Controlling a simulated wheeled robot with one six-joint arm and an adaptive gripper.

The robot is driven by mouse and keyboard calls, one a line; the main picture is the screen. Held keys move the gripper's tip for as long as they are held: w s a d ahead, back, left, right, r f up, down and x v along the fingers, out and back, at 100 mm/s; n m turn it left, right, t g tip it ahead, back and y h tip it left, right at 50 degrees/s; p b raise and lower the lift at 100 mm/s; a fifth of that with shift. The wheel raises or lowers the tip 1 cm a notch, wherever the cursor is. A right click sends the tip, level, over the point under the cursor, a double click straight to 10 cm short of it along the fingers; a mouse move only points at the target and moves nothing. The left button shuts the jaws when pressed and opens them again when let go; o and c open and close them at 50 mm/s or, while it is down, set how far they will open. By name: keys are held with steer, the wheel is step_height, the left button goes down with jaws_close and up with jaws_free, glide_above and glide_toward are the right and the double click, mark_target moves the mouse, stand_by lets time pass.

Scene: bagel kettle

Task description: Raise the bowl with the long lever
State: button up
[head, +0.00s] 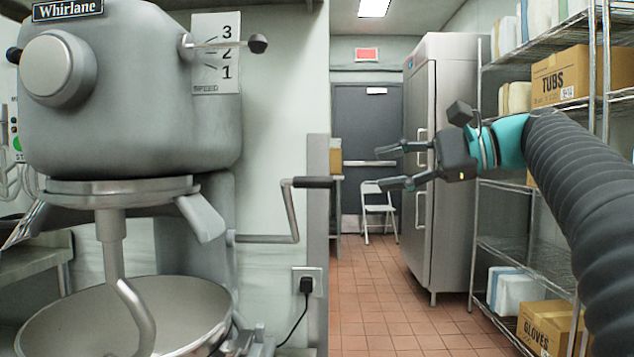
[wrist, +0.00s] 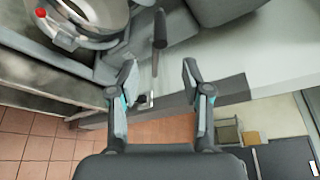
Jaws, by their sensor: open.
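The long lever (head: 293,215) is a grey crank on the right side of the mixer, with a black grip (head: 313,182) pointing right at its upper end. The steel bowl (head: 55,325) sits low beneath the mixer head, around the hanging dough hook (head: 128,290). My gripper (head: 383,166) is open and empty, to the right of the lever and apart from it, with its fingers pointing left. In the wrist view, the lever's black grip (wrist: 160,28) appears beyond the gap between my open fingers (wrist: 159,72). Part of the bowl (wrist: 95,12) shows at upper left.
A shorter speed lever with a black ball knob (head: 257,43) sticks out higher on the mixer (head: 130,100). A plugged outlet (head: 307,281) is below the crank, beside a grey post (head: 318,240). A steel refrigerator (head: 445,240) and wire shelves (head: 520,250) stand at right.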

mark_target(316, 183)
steer(key=x, duration=1.3)
steer(key=shift+w+a, duration=0.1)
steer(key=shift+a, duration=0.2)
steer(key=shift+d+f, duration=0.1)
jaws_close()
